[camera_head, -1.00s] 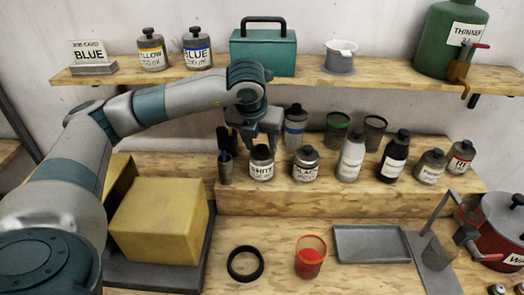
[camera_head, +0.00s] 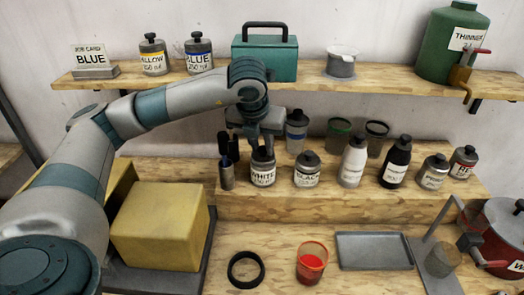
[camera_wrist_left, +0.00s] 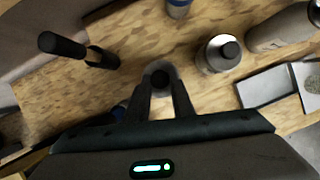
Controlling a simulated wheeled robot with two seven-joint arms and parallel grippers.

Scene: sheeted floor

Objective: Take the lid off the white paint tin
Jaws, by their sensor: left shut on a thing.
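The white paint tin (camera_head: 263,175) is a small grey tin with a dark top and a "WHITE" label, upright on the raised wooden step. My left gripper (camera_head: 262,147) points down over it, its fingers at the tin's dark lid (camera_head: 263,156). In the left wrist view the fingers (camera_wrist_left: 162,85) close on the round dark knob of the lid (camera_wrist_left: 160,77), with the grey tin top around it. The lid appears seated on the tin; I cannot see a gap. My right gripper is not in view.
A holder with dark-handled tools (camera_head: 226,172) stands close on the left. The black tin (camera_head: 307,171) is close on the right, and a blue-banded container (camera_head: 297,128) is behind. A black ring (camera_head: 245,268), a red cup (camera_head: 311,262) and a grey tray (camera_head: 373,250) lie in front.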

